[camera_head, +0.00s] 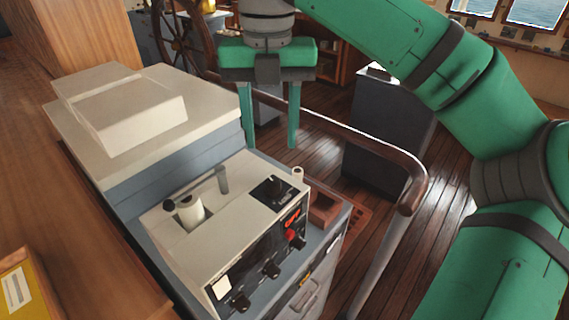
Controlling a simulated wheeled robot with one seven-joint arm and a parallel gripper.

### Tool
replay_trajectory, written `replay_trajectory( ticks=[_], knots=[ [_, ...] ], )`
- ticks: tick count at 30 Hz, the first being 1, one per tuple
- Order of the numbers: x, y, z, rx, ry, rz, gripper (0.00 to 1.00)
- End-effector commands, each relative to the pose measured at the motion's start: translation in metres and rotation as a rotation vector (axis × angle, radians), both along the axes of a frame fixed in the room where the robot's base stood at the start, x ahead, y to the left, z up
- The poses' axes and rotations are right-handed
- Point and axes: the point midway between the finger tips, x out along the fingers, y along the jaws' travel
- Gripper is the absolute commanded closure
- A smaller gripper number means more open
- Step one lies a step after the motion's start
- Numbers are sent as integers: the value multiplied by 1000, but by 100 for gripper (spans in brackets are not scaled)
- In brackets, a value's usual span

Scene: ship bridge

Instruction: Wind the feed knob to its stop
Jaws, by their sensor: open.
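A beige control unit (165,228) stands on a grey cabinet. A black knob (273,187) sits on a dark square plate on its sloping top, towards the right. Smaller black knobs show on its dark front panel, one at the middle (271,268) and one at the lower left (239,302). No readable label tells which one is the feed knob. My green gripper (271,146) points down with its two long fingers apart and nothing between them. It appears above and behind the top knob in the picture, and is not touching it.
A white cylinder (190,212) and a grey upright lever (222,180) stick up from the unit. A red button (290,235) is on its front. A brown block (323,209) lies to the right. A curved handrail (370,146) runs behind and right of the cabinet.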

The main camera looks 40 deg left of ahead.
Motion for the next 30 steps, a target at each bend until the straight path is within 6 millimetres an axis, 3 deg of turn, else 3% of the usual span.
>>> replay_trajectory(
  ticks=[5,18,24,30],
  knots=[
    [0,0,-18,0,4,2,55],
    [0,0,-88,0,3,1,55],
    [0,0,-103,0,1,1,55],
    [0,0,-106,0,0,0,55]
  ],
)
